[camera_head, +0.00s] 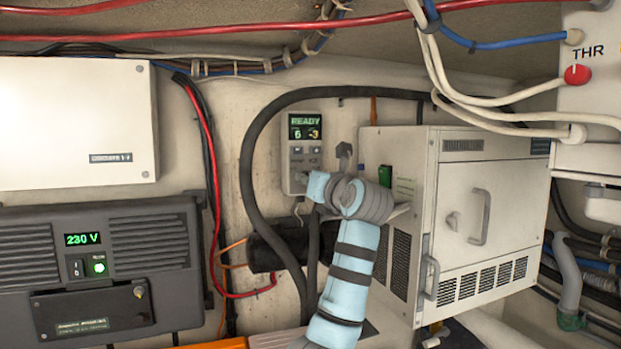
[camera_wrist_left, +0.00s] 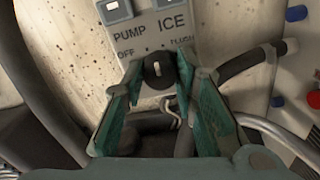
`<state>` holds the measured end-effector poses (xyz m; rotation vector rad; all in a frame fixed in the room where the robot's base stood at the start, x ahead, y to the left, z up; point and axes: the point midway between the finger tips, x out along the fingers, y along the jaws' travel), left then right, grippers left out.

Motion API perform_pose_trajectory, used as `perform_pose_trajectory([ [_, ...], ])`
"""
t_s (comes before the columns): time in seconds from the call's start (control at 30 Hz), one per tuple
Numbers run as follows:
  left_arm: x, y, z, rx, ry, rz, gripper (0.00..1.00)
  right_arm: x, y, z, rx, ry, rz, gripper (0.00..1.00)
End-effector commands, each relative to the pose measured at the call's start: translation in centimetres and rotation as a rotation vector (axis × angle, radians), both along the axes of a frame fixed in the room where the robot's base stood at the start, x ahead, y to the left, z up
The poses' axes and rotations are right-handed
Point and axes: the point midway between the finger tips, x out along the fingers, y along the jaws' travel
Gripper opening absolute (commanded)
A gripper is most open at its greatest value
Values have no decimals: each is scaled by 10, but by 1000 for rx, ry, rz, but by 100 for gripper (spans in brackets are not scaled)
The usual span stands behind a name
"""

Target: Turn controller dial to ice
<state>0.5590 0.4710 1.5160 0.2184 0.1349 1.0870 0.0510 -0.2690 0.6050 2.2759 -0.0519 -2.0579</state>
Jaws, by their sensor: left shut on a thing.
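The controller (camera_head: 304,133) is a grey box on the wall with a green display reading "READY", "6" and "-3". In the left wrist view its panel (camera_wrist_left: 145,25) shows the labels PUMP, ICE, OFF and a partly hidden FLUSH. The black dial (camera_wrist_left: 158,71) sits below the labels, its white mark pointing about straight up; I cannot tell which label it is set to. My left gripper (camera_head: 306,180) is at the lower part of the controller. In the left wrist view its green fingers (camera_wrist_left: 158,82) are shut on the dial, one on each side. My right gripper is not in view.
A white vented box (camera_head: 515,190) with a handle stands right of my left arm. A thick black hose (camera_head: 248,165) loops beside the controller. A dark 230 V unit (camera_head: 100,260) and a white cabinet (camera_head: 75,125) are at left. Cables cross the top.

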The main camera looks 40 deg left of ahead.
Motion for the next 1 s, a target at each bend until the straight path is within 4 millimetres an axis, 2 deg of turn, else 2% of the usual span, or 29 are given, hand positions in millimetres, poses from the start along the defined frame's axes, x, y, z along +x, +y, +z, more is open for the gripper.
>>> perform_pose_trajectory([
  [0.5, -1, 0, 4, 157, 283, -1, 0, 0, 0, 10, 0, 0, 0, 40],
  [1.0, -1, 0, 4, 179, 324, 0, 0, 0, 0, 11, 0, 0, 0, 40],
])
